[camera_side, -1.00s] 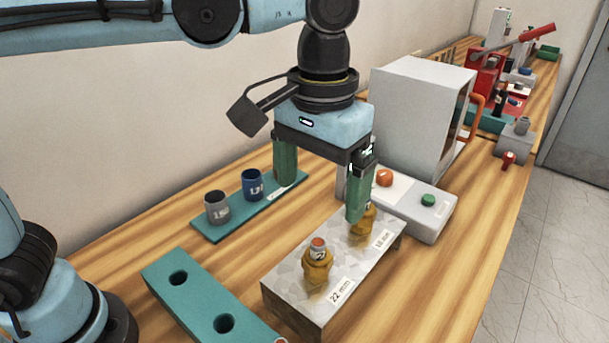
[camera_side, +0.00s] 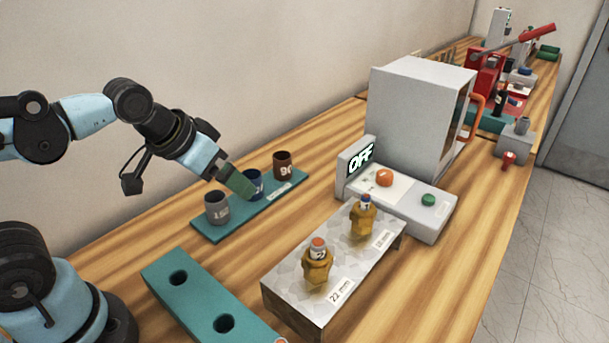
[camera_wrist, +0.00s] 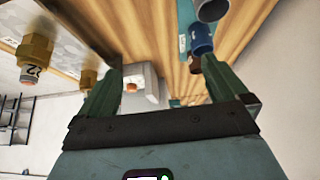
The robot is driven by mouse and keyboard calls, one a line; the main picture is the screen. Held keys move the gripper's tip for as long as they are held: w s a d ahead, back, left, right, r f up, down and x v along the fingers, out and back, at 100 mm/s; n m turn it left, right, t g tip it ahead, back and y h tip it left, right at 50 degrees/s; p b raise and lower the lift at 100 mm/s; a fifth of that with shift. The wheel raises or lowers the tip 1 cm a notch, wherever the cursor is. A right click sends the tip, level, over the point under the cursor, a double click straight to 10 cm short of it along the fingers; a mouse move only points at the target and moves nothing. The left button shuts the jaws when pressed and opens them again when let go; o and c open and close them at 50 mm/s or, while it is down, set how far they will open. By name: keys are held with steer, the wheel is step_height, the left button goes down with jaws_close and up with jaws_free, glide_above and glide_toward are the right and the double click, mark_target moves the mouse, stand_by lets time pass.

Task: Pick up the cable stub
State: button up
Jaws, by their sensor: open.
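No piece in view is plainly marked as the cable stub. Two brass fittings with coloured tops stand upright on a grey block: one (camera_side: 317,268) by the 22 mm label, the other (camera_side: 362,220) farther back. A small orange-red ring (camera_side: 281,341) is cut off at the bottom edge of the side view; I cannot tell what it belongs to. My gripper (camera_side: 238,186) is tilted over the teal strip, close to the blue cup (camera_side: 252,186) and partly covering it in the side view. In the wrist view my gripper (camera_wrist: 163,80) is open, with nothing between its fingers.
The teal strip (camera_side: 232,223) carries a grey cup (camera_side: 216,208), the blue one and a brown cup (camera_side: 283,165). A teal block (camera_side: 200,300) with two holes lies in front. A display reading OFF (camera_side: 358,162), a button box (camera_side: 425,222) and a grey cabinet (camera_side: 410,115) stand behind.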

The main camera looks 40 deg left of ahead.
steer(key=shift+s+a+f, duration=0.2)
steer(key=shift+a+f, duration=0.25)
steer(key=shift+a, duration=0.15)
steer(key=shift+c, duration=0.3)
steer(key=shift+s+a+f, duration=0.1)
steer(key=shift+a, duration=0.05)
steer(key=shift+c, duration=1.1)
steer(key=shift+t, duration=0.3)
steer(key=c, duration=0.6)
steer(key=g, duration=0.7)
glide_toward(318, 242)
steer(key=f, duration=0.3)
steer(key=shift+w+f, duration=0.3)
steer(key=shift+w, duration=0.05)
steer(key=shift+s+f, duration=0.15)
steer(key=shift+f, duration=1.15)
steer(key=shift+s+f, duration=0.1)
steer(key=shift+f, duration=1.2)
